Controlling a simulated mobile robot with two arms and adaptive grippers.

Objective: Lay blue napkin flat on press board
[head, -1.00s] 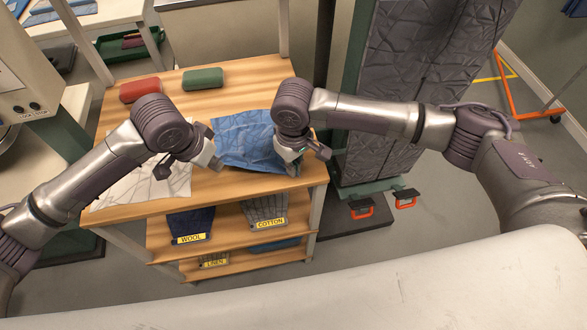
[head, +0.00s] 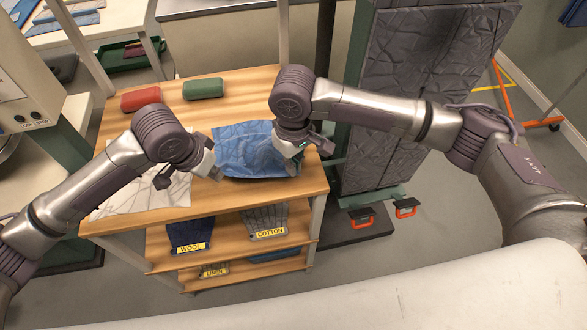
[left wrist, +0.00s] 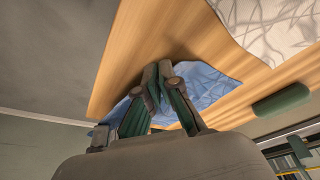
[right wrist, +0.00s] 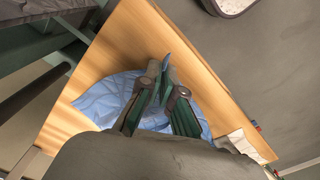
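A blue napkin (head: 243,142) lies rumpled on the wooden table top (head: 238,90), its near right part raised in folds. My left gripper (head: 213,173) is at its near left edge; in the left wrist view its fingertips (left wrist: 157,70) are together where the napkin's edges converge. My right gripper (head: 292,160) is at its near right edge; in the right wrist view its fingertips (right wrist: 167,70) are together with a bit of blue cloth showing past them. A white, line-patterned sheet (head: 125,195) lies flat on the left; I cannot tell whether this is the press board.
A red roll (head: 140,99) and a green roll (head: 204,88) lie at the table's back. Labelled shelves hold folded cloths below, marked WOOL (head: 191,248) and COTTON (head: 270,233). A tall dark quilted panel (head: 430,75) stands to the right.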

